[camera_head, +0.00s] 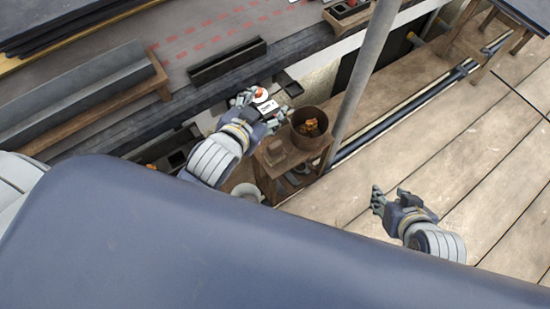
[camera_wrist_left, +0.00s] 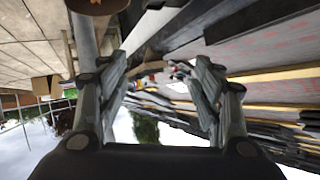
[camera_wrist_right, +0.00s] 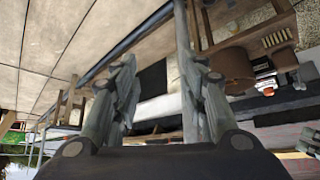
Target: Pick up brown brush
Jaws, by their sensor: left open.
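I cannot pick out a brown brush for certain in any view. My left gripper (camera_head: 262,106) is open above the roof edge, left of a brown bucket (camera_head: 325,131). From the head, a small white and red item (camera_head: 262,95) and a white labelled item (camera_head: 268,108) show between its fingers; I cannot tell their depth. In the left wrist view the left gripper (camera_wrist_left: 162,72) has spread fingers with nothing held. My right gripper (camera_head: 391,200) is over the plank floor at right. It is open and empty in the right wrist view (camera_wrist_right: 158,66).
The bucket, with orange-brown contents, stands on a small wooden stand (camera_head: 270,165). A grey pole (camera_head: 363,75) rises beside it. Dark gutter lengths (camera_head: 228,62) lie on the roof at the back left. The plank floor (camera_head: 480,150) at right is mostly clear.

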